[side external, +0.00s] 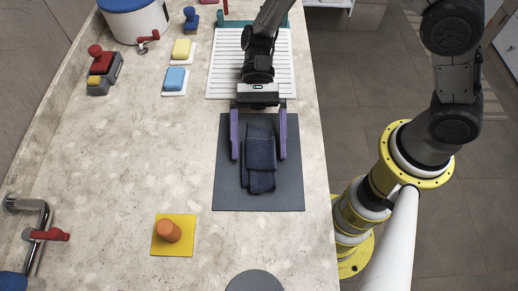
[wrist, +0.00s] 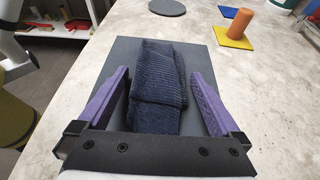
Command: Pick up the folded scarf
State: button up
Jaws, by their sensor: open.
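The folded scarf (side external: 259,160) is dark blue and knitted, and lies on a dark grey mat (side external: 228,195) on the counter. In the wrist view the scarf (wrist: 158,85) runs lengthwise between my purple fingers. In the wrist view my gripper (wrist: 160,92) shows a gap between each finger and the scarf. I cannot tell exactly how high the fingertips are above the mat.
A white slatted rack (side external: 222,70) lies behind the mat. An orange cylinder (side external: 168,231) stands on a yellow square (side external: 160,246) to the left. A grey disc (side external: 254,281) lies in front. Sponges (side external: 175,79) and a red-topped grey object (side external: 104,70) are at the back left. The counter's middle left is clear.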

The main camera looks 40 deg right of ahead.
jog(key=shift+c, duration=0.3)
jog(key=c, duration=1.2)
jog(key=shift+o, duration=0.2)
